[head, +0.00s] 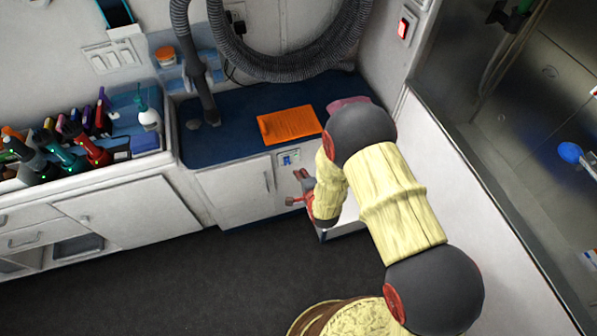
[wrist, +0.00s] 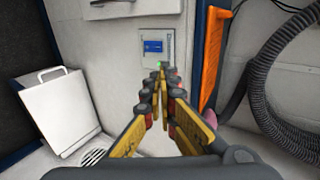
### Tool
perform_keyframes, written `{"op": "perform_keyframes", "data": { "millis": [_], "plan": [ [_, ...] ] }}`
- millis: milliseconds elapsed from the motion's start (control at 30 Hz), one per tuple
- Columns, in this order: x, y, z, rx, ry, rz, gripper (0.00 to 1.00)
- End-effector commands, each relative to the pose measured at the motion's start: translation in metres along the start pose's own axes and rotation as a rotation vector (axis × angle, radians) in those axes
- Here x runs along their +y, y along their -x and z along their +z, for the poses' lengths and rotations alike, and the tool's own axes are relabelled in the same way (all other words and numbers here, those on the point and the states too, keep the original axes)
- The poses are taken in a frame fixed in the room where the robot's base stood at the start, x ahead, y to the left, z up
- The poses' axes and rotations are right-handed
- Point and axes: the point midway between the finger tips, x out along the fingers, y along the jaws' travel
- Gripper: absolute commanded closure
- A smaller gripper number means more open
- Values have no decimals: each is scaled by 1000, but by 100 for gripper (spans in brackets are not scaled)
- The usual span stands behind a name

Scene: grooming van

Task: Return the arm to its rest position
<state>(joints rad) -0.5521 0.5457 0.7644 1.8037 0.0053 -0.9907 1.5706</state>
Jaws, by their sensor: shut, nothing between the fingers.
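My gripper (head: 298,188) is in front of the white cabinet, below the blue counter's front edge. In the wrist view its fingers (wrist: 161,78) are together at the tips, with nothing held between them. They point toward a small wall panel with a blue display (wrist: 154,47). This panel also shows in the head view (head: 288,158), just above the gripper. My arm reaches out from the lower right and bends down at the counter's right end. Part of the gripper is hidden behind my own wrist in the head view.
An orange clipboard (head: 290,125) lies on the blue counter (head: 225,145), with a pink item (head: 345,103) beside it. A thick grey hose (head: 285,62) hangs above. A white panel with a handle (wrist: 60,112) stands left of the fingers. Dark floor (head: 180,275) is clear at lower left.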

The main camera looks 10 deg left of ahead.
Motion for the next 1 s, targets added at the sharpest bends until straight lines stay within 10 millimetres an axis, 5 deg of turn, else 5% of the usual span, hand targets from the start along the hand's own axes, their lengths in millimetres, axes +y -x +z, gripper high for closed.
{"op": "perform_keyframes", "data": {
  "millis": [733,867,1000],
  "plan": [
    [4,2,0,0,56,12,100],
    [41,6,0,-17,220,149,100],
    [113,38,0,-98,455,414,100]
  ]
}}
